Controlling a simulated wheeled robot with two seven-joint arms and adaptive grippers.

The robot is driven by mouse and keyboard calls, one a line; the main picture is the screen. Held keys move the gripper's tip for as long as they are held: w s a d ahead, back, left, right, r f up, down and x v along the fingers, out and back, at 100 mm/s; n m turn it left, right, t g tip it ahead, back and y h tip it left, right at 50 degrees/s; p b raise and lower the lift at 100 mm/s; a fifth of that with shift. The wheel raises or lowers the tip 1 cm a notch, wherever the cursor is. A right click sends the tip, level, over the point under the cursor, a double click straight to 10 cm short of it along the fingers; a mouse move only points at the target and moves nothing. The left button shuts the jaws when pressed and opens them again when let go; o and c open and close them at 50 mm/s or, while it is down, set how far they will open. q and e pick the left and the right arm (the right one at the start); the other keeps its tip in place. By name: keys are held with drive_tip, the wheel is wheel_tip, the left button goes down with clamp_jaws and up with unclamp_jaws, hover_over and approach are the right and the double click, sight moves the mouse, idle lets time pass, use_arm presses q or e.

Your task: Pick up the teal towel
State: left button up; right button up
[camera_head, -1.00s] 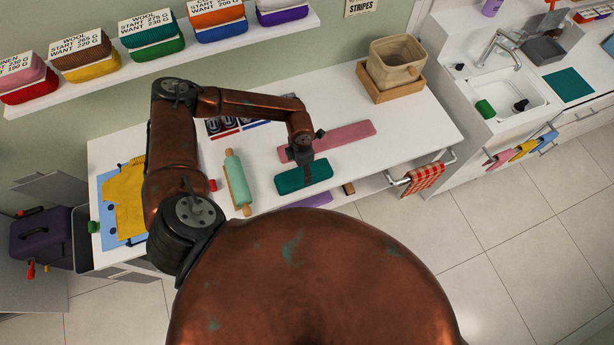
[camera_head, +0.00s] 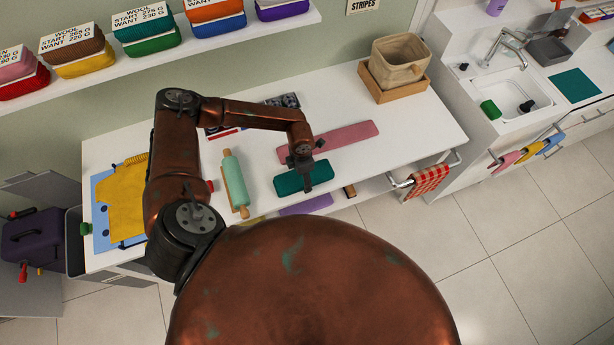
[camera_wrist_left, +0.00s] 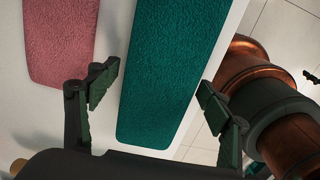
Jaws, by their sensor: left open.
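The teal towel (camera_head: 290,182) lies as a folded strip near the front edge of the white table, beside a longer pink strip (camera_head: 346,134). My left gripper (camera_head: 306,184) is over the teal towel, pointing down. In the left wrist view, the teal towel (camera_wrist_left: 172,70) runs between the two open fingers of my left gripper (camera_wrist_left: 152,98). One finger is on each side of it, and I cannot tell whether they touch it. The pink strip (camera_wrist_left: 60,40) lies outside the left finger. My right gripper is not in view.
A rolling pin (camera_head: 235,180) lies left of the towel. A yellow cloth (camera_head: 127,200) lies at the table's left end. A beige basket (camera_head: 399,58) stands in a wooden tray at the back right. A red checked cloth (camera_head: 428,181) hangs at the table's right end.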

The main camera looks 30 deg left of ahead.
use_arm(q)
drive_tip(key=shift+f+b, duration=0.45)
drive_tip(key=shift+f, duration=0.25)
drive_tip(key=shift+c, duration=0.4)
drive_tip(key=c, duration=0.6)
drive_tip(key=shift+s, duration=0.1)
drive_tip(key=shift+c, duration=0.3)
drive_tip(key=shift+o, duration=1.4)
drive_tip(key=shift+c, duration=1.4)
